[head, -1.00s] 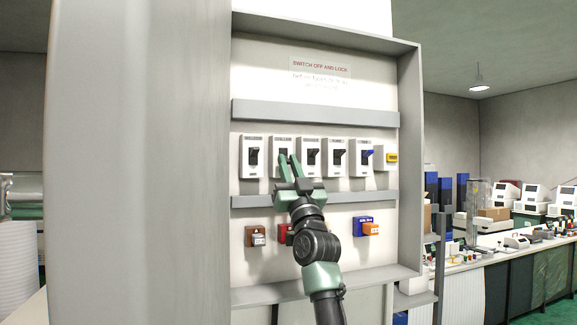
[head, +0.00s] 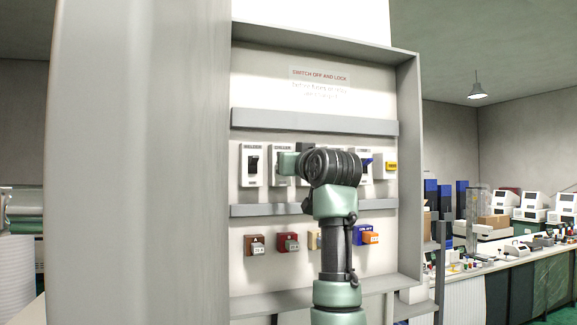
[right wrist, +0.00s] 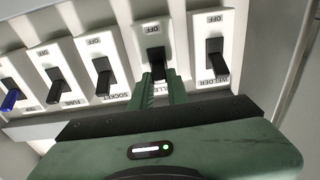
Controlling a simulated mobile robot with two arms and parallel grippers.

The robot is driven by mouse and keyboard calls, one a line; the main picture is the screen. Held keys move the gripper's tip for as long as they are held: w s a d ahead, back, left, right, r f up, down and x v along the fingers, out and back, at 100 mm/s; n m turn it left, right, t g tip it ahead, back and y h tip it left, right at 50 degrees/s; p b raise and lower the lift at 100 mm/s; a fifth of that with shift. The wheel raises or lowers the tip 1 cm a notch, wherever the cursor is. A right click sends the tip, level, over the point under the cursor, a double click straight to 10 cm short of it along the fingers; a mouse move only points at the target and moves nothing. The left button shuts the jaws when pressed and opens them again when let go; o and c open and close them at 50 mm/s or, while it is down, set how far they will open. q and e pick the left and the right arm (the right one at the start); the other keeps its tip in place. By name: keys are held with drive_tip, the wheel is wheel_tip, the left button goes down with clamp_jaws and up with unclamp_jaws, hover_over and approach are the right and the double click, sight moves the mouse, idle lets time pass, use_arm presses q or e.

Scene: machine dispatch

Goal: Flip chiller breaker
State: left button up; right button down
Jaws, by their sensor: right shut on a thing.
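The chiller breaker (head: 280,180) is a white plate with a black lever, second from the left in the row on the panel. My right arm hides its lever in the head view. In the right wrist view the chiller breaker (right wrist: 152,30) is at the upper middle, with its black lever (right wrist: 156,56) and an OFF mark showing. My right gripper (right wrist: 160,84) has its green fingers shut on that lever, covering part of the name label. My left gripper is not in view.
The welder breaker (head: 252,165) is on one side, the socket breaker (right wrist: 103,72) on the other. The fume breaker (right wrist: 54,78) and a blue-levered one (right wrist: 12,98) follow. Grey rails (head: 310,122) run above and below the row. Coloured locks (head: 288,243) hang below.

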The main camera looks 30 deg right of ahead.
drive_tip(key=shift+w+r+g, duration=0.2)
drive_tip(key=shift+g, duration=1)
drive_tip(key=shift+y, duration=0.4)
drive_tip(key=c, duration=1.4)
unclamp_jaws()
drive_tip(key=shift+w+d, duration=0.1)
drive_tip(key=shift+o, duration=0.2)
drive_tip(key=b+v, duration=0.5)
drive_tip(key=v, duration=0.2)
drive_tip(key=shift+s, duration=0.4)
